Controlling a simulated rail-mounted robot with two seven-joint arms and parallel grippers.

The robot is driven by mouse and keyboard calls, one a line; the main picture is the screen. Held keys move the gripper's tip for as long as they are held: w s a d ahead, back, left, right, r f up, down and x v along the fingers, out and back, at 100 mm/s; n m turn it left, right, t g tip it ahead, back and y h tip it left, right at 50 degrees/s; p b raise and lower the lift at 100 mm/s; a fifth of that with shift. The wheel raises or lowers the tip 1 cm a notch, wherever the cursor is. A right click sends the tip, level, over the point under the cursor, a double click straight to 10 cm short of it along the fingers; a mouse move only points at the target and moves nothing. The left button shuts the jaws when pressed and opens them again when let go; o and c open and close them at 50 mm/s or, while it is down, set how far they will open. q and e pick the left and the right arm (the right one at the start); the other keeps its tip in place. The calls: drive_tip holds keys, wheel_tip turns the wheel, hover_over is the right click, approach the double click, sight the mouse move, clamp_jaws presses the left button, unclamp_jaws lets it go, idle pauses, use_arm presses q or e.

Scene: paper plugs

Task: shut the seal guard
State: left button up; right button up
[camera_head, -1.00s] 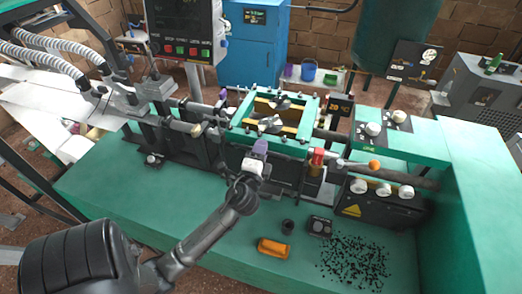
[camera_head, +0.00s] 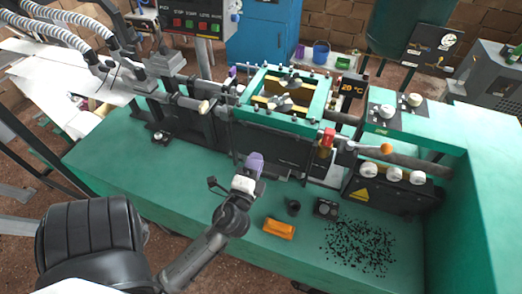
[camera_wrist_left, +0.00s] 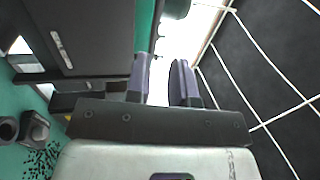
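I cannot tell for sure which part is the seal guard. A green rectangular frame (camera_head: 318,104) with bolts at its corners sits on the machine, around yellowish plates and metal jaws (camera_head: 285,103). A dark panel (camera_head: 270,150) forms the machine's front below it; a dark slotted panel also shows in the left wrist view (camera_wrist_left: 85,35). My left gripper (camera_head: 254,162) has purple fingertips and is in front of this panel, above the green bench. In the left wrist view, its two fingers (camera_wrist_left: 160,80) stand apart with nothing between them. My right gripper is not in view.
Black pellets (camera_head: 358,245) lie scattered at right. The bench's left part is mostly clear.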

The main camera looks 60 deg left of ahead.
use_arm(q)
drive_tip(key=shift+v, duration=0.95)
